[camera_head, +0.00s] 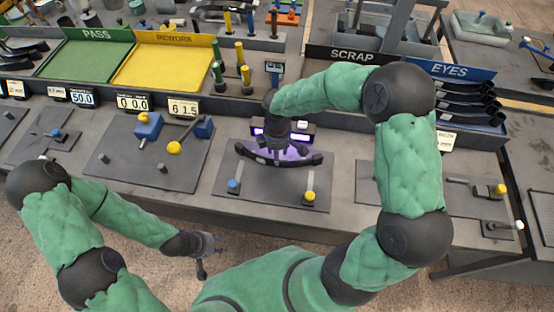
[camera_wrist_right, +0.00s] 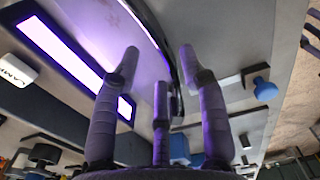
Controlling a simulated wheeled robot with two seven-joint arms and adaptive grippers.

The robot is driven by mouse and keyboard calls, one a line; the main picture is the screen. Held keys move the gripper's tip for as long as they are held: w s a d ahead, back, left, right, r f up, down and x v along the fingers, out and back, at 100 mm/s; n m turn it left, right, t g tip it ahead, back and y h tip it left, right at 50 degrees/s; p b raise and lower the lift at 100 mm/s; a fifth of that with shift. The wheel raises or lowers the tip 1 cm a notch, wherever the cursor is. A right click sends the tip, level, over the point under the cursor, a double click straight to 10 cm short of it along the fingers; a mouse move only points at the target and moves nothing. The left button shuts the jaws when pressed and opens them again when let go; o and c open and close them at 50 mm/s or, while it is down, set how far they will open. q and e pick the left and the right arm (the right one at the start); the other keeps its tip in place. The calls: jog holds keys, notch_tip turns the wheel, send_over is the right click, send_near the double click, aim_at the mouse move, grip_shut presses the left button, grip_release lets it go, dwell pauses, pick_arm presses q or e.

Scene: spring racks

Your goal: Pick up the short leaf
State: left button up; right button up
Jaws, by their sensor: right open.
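A dark curved leaf (camera_head: 310,160) spans the purple-lit fixture on the middle plate of the bench; I cannot tell for sure whether it is the short leaf. My right gripper (camera_head: 284,150) is over the middle of it, pointing down and hiding part of it. In the right wrist view the right gripper (camera_wrist_right: 158,70) has its fingers spread, with the leaf's dark edge (camera_wrist_right: 163,42) beyond and between them. Whether they touch it cannot be told. My left gripper (camera_head: 207,255) hangs in front of the bench, empty, its fingers apart.
The blue EYES rack (camera_head: 468,98) at the right holds several dark leaves. A green PASS tray (camera_head: 85,60) and a yellow REWORK tray (camera_head: 165,66) stand at the back left. Blue (camera_head: 234,185) and yellow (camera_head: 309,196) knobs flank the fixture's front.

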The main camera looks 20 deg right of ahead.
notch_tip(320, 180, down, 6)
jog(key=shift+r+b, duration=0.15)
jog(key=shift+b, duration=0.55)
grip_shut()
jog(key=shift+w+r, duration=0.1)
